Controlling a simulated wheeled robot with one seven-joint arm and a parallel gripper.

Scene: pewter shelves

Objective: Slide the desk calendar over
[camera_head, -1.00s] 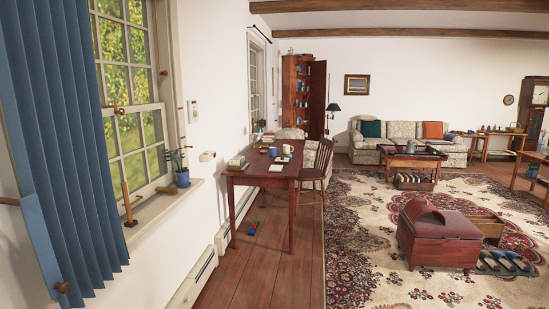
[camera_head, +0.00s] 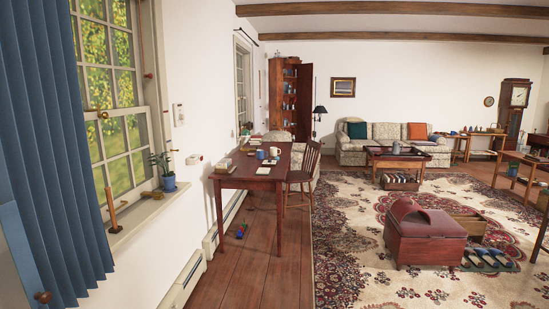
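A dark red-brown wooden table (camera_head: 250,182) stands along the left wall under a window, some way ahead. Small things lie on its top: a blue mug (camera_head: 261,154), a white mug (camera_head: 276,151), a flat pale card or paper (camera_head: 263,171) near the front edge, and a small box or stack (camera_head: 223,166) at the left front corner. I cannot tell which of these, if any, is the desk calendar; they are too small. My gripper is not in view.
A wooden chair (camera_head: 305,175) stands at the table's right side. A red chest (camera_head: 425,238) sits on the patterned rug (camera_head: 345,215). Bare floorboards (camera_head: 255,270) lead toward the table. A blue curtain (camera_head: 50,150) and a windowsill (camera_head: 140,208) are close on the left.

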